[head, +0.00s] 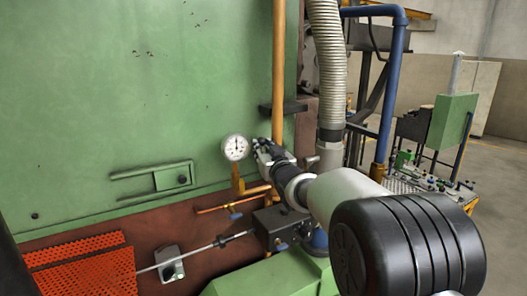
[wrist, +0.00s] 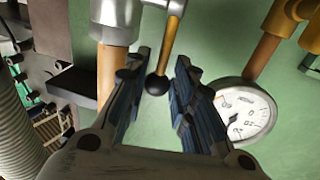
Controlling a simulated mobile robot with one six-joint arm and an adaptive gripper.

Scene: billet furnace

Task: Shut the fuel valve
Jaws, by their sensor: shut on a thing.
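The fuel valve shows at the top of the wrist view as a silver body (wrist: 118,12) on an orange pipe (wrist: 110,70). Its lever (wrist: 173,35) is a thin yellow-orange rod with a black ball knob (wrist: 157,84) at its end. In the head view my gripper (head: 264,150) is at the orange pipe (head: 279,60), just right of the round gauge (head: 236,147). There my gripper and arm hide the valve and lever.
The white gauge (wrist: 243,112) is close beside my right finger. A dark bracket (head: 283,108) juts out at the pipe. A grey corrugated hose (head: 329,70) and a blue pipe (head: 392,90) stand to the right. The green furnace wall (head: 130,90) is close behind.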

